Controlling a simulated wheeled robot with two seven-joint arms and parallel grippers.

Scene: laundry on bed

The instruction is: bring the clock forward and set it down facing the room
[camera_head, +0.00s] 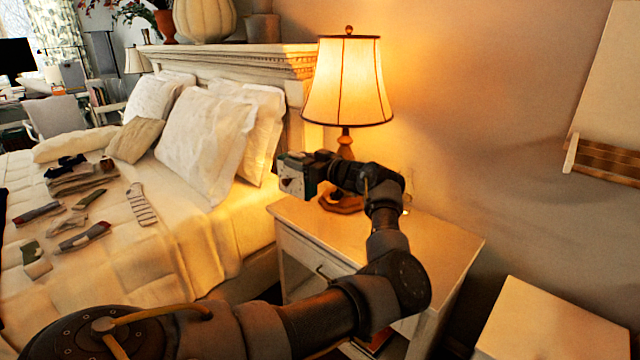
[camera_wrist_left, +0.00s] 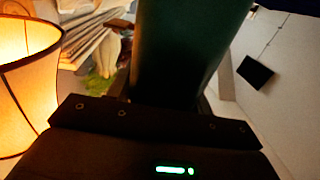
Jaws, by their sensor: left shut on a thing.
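The clock (camera_head: 293,180) is a small dark green box with a pale face, which is turned toward the bed side of the picture. My left gripper (camera_head: 314,165) is shut on it and holds it beside the lamp, apparently above the left part of the nightstand (camera_head: 430,238). In the left wrist view the clock (camera_wrist_left: 190,45) is a dark green block rising from the gripper (camera_wrist_left: 165,112), its face hidden. The gap between the clock and the nightstand top cannot be judged exactly. My right gripper is not in view.
A lit lamp (camera_head: 347,85) stands on the nightstand, close behind my left gripper; its shade (camera_wrist_left: 22,90) is near in the wrist view. The bed (camera_head: 190,240) with pillows and several socks lies left. The nightstand's front and right top look clear.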

